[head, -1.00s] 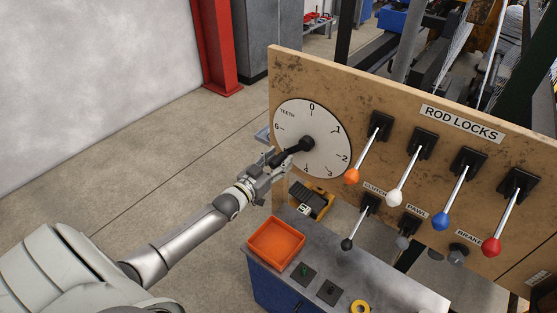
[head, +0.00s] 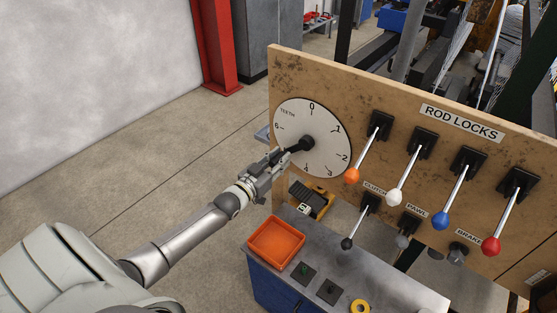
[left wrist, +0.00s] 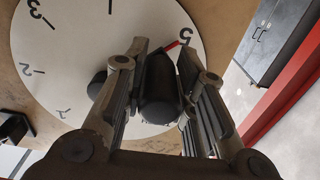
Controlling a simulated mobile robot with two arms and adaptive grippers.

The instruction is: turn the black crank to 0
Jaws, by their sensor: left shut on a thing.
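The black crank (head: 307,143) sits at the centre of the white numbered dial (head: 320,128). Its arm points down and left, into my gripper. In the left wrist view its black handle (left wrist: 160,92) lies between my two fingers, and a red pointer tip (left wrist: 172,45) shows beside the 5. The 0 mark (head: 312,106) is at the top of the dial. My left gripper (head: 288,154) is shut on the crank handle, in front of the dial's lower left, and hides the 5 in the head view. My right gripper is not in view.
The dial is on a wooden panel (head: 380,92) with levers with orange, white, blue and red knobs to its right. Below are a black-knobbed lever (head: 347,243) and a bench (head: 385,285) with an orange tray (head: 276,262). Floor left of the panel is clear.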

